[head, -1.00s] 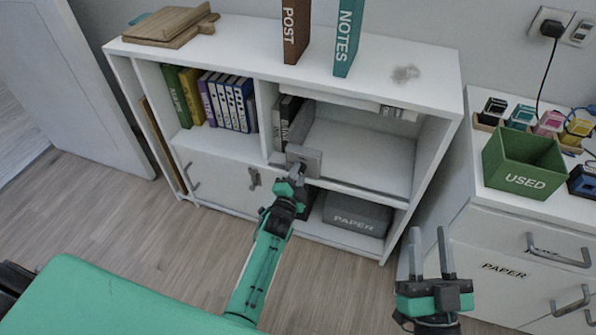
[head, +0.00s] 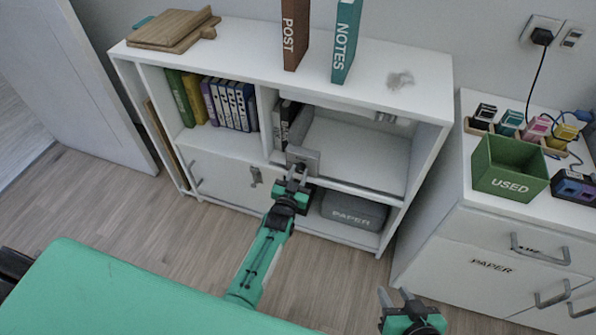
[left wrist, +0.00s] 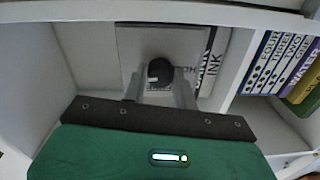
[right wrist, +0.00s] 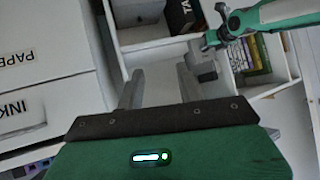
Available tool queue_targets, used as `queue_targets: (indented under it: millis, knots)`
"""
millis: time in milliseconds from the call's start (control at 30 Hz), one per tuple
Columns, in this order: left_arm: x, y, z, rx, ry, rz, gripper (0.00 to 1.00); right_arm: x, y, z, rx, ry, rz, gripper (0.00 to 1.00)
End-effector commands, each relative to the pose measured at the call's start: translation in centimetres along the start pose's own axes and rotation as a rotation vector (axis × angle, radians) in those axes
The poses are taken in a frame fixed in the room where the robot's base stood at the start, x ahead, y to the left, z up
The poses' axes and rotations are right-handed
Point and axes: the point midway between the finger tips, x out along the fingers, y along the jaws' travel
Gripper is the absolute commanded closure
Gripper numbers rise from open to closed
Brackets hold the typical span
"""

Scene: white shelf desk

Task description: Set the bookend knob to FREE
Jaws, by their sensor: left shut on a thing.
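Lettering beside the knob is partly hidden and appears upside down; I cannot read the knob's setting for certain. My left gripper (head: 298,172) is shut on the knob, with its fingers on either side of it. My right gripper (head: 397,296) is open and empty, low in front of the drawer cabinet.
The white shelf (head: 245,38) holds coloured books at left, a grey PAPER box (head: 352,212) below, and POST (head: 295,30) and NOTES (head: 345,40) binders on top. The drawer cabinet (head: 440,225) at right carries a green USED bin (head: 508,170). Floor between them is open.

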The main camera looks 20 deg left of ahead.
Motion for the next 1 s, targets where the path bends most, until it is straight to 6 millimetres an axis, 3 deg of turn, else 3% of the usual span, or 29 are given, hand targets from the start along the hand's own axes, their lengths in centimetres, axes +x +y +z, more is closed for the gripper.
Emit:
queue_targets:
  millis: [500,1000]
  knots:
    - [-0.1,0.0,0.0,-0.487,-0.023,0.002,0.95,-2.3,2.6,0.9,0.001,-0.220,0.073,0.64]
    - [-0.1,0.1,0.1,-0.962,-0.042,0.004,0.95,-2.7,3.1,1.2,0.003,-0.254,0.085,0.64]
